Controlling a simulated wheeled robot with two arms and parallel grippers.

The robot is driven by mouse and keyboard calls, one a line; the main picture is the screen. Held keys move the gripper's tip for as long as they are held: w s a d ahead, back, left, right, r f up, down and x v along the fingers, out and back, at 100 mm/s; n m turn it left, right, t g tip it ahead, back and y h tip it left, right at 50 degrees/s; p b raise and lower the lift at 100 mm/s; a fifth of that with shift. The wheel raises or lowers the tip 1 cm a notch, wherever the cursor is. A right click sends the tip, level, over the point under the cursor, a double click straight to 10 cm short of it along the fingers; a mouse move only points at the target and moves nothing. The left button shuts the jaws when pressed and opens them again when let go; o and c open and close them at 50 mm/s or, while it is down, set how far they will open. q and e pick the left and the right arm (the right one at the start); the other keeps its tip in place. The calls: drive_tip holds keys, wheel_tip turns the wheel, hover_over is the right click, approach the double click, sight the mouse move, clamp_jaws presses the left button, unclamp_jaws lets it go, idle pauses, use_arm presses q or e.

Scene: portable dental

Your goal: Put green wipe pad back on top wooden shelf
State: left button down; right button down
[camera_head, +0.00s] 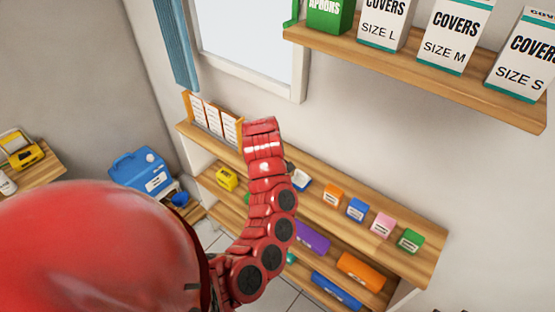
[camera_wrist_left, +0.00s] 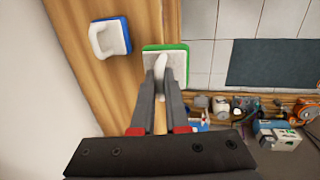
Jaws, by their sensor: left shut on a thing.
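The green wipe pad (camera_wrist_left: 179,54) has a white top, a green rim and a white handle, and shows in the left wrist view. My left gripper (camera_wrist_left: 161,80) is shut on its handle. The pad is over the edge of the top wooden shelf (camera_wrist_left: 152,18), partly past it; I cannot tell whether it touches the shelf. A blue wipe pad (camera_wrist_left: 110,38) lies beside it on that shelf and also shows in the head view (camera_head: 302,180). In the head view my left arm reaches over the shelf (camera_head: 315,208) and hides the gripper and green pad. My right gripper is not in view.
Orange (camera_head: 333,195), blue (camera_head: 357,209), pink (camera_head: 382,224) and green (camera_head: 410,241) boxes stand on the shelf to the right. A leaflet rack (camera_head: 212,117) stands at its left end. A higher wall shelf (camera_head: 420,77) with cartons hangs above.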

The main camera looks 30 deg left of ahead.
use_arm(q)
drive_tip(key=w, duration=0.1)
drive_tip(key=w+a, duration=0.1)
drive_tip(key=w, duration=0.1)
drive_tip(key=shift+w+a+f, duration=0.1)
drive_tip(key=shift+a+f, duration=0.2)
drive_tip(key=shift+a, duration=0.05)
drive_tip(key=w+a+b, duration=0.1)
drive_tip(key=b, duration=0.1)
drive_tip(key=w+a+f+b, duration=0.1)
drive_tip(key=w+b, duration=0.1)
drive_tip(key=b, duration=0.1)
drive_tip(key=w+a+b, duration=0.1)
drive_tip(key=w+b, duration=0.1)
drive_tip(key=shift+a+f+b, duration=0.25)
drive_tip(key=shift+a+b, duration=0.05)
drive_tip(key=shift+b, duration=0.1)
drive_tip(key=shift+w+a+r+b, duration=0.1)
drive_tip(key=shift+w+a+b, duration=0.2)
drive_tip(key=shift+w+b, duration=0.3)
drive_tip(key=shift+w+a+r+p, duration=0.2)
drive_tip(key=shift+r+p, duration=0.1)
drive_tip(key=shift+p, duration=0.15)
drive_tip(key=shift+w+a, duration=0.3)
drive_tip(key=shift+w, duration=0.1)
drive_tip(key=shift+w, duration=0.1)
